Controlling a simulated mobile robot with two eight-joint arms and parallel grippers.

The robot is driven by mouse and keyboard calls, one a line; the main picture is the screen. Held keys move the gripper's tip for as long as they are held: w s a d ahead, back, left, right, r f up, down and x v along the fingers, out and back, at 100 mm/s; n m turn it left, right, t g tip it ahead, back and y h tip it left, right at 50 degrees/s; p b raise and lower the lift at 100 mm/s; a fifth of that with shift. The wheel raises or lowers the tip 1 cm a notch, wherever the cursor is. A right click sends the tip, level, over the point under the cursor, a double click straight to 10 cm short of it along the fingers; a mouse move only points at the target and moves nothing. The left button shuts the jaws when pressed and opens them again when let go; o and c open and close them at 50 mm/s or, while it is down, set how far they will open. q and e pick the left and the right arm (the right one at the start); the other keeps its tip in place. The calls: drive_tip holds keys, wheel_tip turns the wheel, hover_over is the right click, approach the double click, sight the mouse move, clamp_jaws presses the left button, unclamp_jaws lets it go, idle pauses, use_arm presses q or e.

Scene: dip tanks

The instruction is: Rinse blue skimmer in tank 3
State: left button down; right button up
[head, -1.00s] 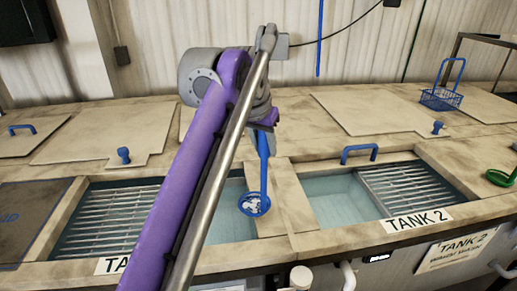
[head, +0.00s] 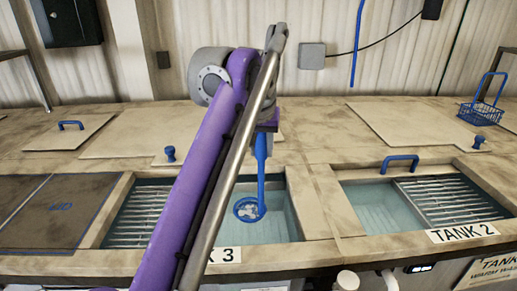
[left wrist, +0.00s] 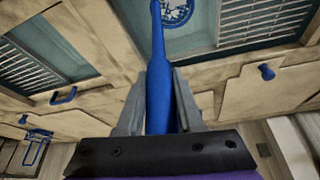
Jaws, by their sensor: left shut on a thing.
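The blue skimmer (head: 261,178) hangs handle up from my left gripper (head: 264,138), with its round perforated head over the open water of tank 3 (head: 283,224). I cannot tell whether the head touches the water. In the left wrist view my left gripper (left wrist: 160,95) is shut on the skimmer's handle (left wrist: 161,90), and part of the head shows at the top. My purple arm covers part of tank 3 and its label (head: 228,254). My right gripper is not in view.
Tank 2 (head: 375,209) stands open to the right, with a grate and a blue handle (head: 400,162) behind it. A dark lid (head: 58,212) lies to the left of tank 3. A blue wire basket (head: 482,110) stands at the back right.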

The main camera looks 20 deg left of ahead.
use_arm(q)
drive_tip(key=b, duration=0.3)
hover_over(261, 205)
drive_tip(key=f, duration=0.5)
drive_tip(key=shift+w+a+f, duration=0.15)
drive_tip(key=shift+w+f, duration=0.15)
drive_tip(key=shift+w, duration=0.1)
wheel_tip(261, 205, down, 12)
drive_tip(key=b, duration=0.6)
drive_tip(key=shift+w+f, duration=0.1)
drive_tip(key=shift+f, duration=0.15)
drive_tip(key=shift+f+b, duration=0.55)
drive_tip(key=shift+f, duration=0.35)
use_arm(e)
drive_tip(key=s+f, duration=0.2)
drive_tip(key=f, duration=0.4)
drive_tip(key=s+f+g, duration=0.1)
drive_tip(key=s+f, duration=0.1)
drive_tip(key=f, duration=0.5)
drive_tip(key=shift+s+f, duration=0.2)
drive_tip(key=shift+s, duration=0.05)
use_arm(q)
drive_tip(key=shift+w, duration=0.1)
